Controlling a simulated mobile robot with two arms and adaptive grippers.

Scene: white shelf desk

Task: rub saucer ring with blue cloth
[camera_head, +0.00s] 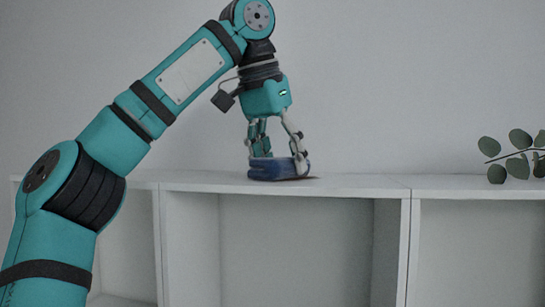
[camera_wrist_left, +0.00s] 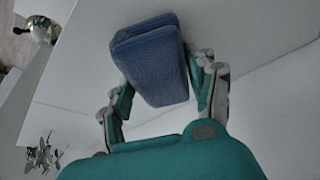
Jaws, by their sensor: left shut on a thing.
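A folded blue cloth (camera_head: 279,170) is held between the fingers of my left gripper (camera_head: 277,152), at the top of the white shelf desk (camera_head: 350,185). In the left wrist view the cloth (camera_wrist_left: 152,60) fills the space between the fingers of the left gripper (camera_wrist_left: 160,88), which are closed against its sides. The cloth looks down on or very close to the desk top. A thin dark brownish edge shows beside the cloth's lower right in the head view; I cannot tell whether it is a stain or shadow. No saucer can be made out. My right gripper is not in view.
A green leafy sprig (camera_head: 515,158) stands at the right end of the desk top. Open compartments lie below. In the left wrist view a shiny metal object (camera_wrist_left: 40,30) sits at the upper left. The top between cloth and sprig is clear.

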